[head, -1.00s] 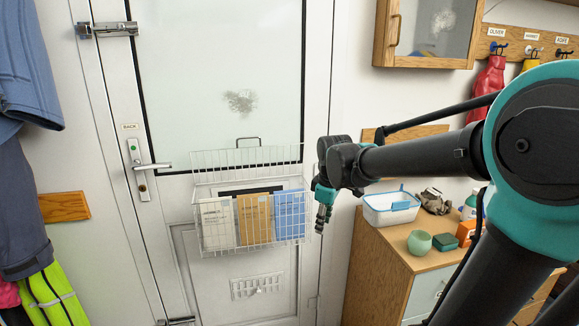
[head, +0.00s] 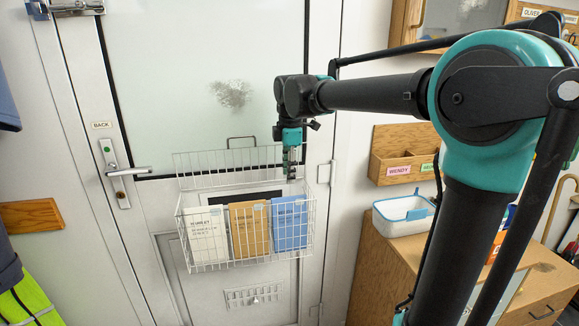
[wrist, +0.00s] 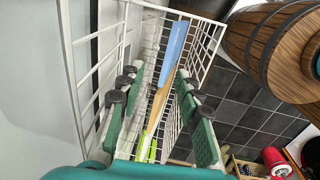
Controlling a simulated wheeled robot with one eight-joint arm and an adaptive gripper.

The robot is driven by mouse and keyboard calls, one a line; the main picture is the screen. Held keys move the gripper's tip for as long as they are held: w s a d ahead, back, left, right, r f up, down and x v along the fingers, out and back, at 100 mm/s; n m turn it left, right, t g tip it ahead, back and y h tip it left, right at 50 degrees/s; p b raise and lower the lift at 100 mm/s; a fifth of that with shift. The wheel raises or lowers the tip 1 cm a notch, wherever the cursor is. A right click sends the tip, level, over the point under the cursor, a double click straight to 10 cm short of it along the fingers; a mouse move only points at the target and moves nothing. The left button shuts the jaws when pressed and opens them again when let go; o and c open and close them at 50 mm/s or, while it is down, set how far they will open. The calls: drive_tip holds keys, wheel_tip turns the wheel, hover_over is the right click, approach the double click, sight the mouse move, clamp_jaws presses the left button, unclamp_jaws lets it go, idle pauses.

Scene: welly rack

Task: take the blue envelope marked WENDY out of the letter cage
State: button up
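The blue envelope (head: 289,223) stands upright at the right end of the white wire letter cage (head: 245,262) on the door. Any writing on it is too small to read. A tan envelope (head: 249,230) and a white one (head: 208,237) stand to its left. My gripper (head: 291,176) points down above the cage's right end, over the blue envelope and apart from it. In the wrist view, my gripper (wrist: 157,80) is open and empty. The blue envelope's top edge (wrist: 174,42) shows beyond the fingertips, between them, with the tan envelope (wrist: 158,104) nearer.
The cage's wire back rises behind the gripper, against the door (head: 215,50). A door handle (head: 128,171) is at left. A wooden letter holder (head: 388,172) with name labels, one reading WENDY, hangs at right above a white tub (head: 403,220) on a cabinet (head: 400,255).

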sight(289, 197)
drive_tip(key=shift+f, duration=4.9)
clamp_jaws()
drive_tip(key=shift+r, duration=0.15)
